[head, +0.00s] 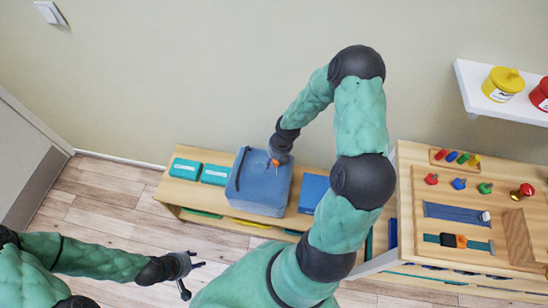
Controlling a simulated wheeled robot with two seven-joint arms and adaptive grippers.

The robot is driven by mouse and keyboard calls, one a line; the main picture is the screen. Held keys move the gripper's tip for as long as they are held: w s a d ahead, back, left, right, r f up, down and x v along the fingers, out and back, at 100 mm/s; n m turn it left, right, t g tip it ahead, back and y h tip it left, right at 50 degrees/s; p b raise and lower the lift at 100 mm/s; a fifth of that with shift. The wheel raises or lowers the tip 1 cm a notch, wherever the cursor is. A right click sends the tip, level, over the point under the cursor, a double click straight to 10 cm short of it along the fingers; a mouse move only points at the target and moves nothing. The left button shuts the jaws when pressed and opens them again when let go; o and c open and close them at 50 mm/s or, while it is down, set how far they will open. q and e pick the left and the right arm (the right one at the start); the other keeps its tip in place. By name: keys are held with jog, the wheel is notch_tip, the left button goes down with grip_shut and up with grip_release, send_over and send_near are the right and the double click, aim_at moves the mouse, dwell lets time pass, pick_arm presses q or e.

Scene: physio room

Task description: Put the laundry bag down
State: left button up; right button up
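A blue, box-shaped bag (262,195) with a dark strip along its upper left edge sits on the wooden bench (168,192) against the wall; I take it for the laundry bag. My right gripper (274,161) is over the far part of the bag's top, by a small orange piece. Its fingers are small and partly hidden, so I cannot tell whether they hold the bag or are open. My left gripper (194,278) is in front of the bench, above the floor, with its fingers spread and empty.
Teal boxes (215,175) stand left of the bag, and a blue block (313,190) stands to its right. A wooden activity board (450,205) is at the right. A white shelf (480,100) holds a yellow jar (503,84). Floor at left is clear.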

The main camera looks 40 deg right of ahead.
jog(key=shift+w+d+r, duration=0.1)
jog(key=shift+w+r, duration=0.05)
jog(key=shift+w, duration=0.05)
jog(key=shift+r, duration=0.1)
jog(key=shift+d+r, duration=0.1)
jog(key=shift+r, duration=0.2)
notch_tip(320, 180, up, 11)
jog(key=s+d+p, duration=0.1)
jog(key=s+p, duration=0.1)
jog(key=p, duration=0.3)
jog(key=s+a+f+m, duration=0.3)
jog(key=a+f+m, duration=0.1)
jog(key=a+m, duration=0.4)
jog(key=s+a+f+m+y, duration=0.1)
jog(key=s+a+f+m, duration=0.2)
jog(key=a+m, duration=0.6)
jog(key=s+a+f+m+g+y, duration=0.1)
jog(key=s+a+f+m, duration=0.3)
jog(key=a+f+m, duration=0.3)
jog(key=a+m, duration=0.1)
jog(key=m, duration=0.3)
jog(key=shift+a+f, duration=0.15)
jog(key=shift+a, duration=0.1)
jog(key=shift+f+b, duration=0.1)
jog(key=shift+b, duration=0.2)
